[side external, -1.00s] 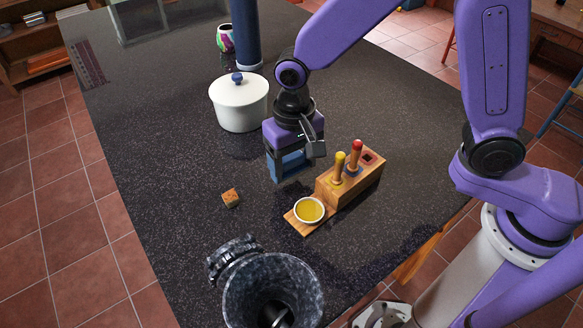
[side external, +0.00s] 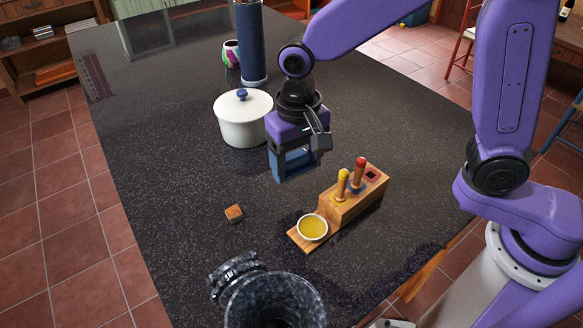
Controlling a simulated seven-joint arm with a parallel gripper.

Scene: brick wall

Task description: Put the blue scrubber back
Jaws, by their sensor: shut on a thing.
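My gripper (side external: 293,172) hangs above the dark counter, left of the wooden holder (side external: 345,213) and right of the white pot. It is shut on a blue piece (side external: 292,160), which appears to be the blue scrubber; the fingers hide much of it. The holder carries a yellow-topped handle (side external: 342,184) and a red-topped handle (side external: 360,173), both upright. A dark square slot with a reddish edge (side external: 371,174) is open at its far right end. Blue shows around the base of the red-topped handle. A bowl of yellow liquid (side external: 312,228) sits on the holder's low front part.
A white lidded pot (side external: 243,122) stands behind-left of my gripper, with a tall blue cylinder (side external: 250,45) and a colourful cup (side external: 231,53) farther back. The counter (side external: 180,150) on the left is clear.

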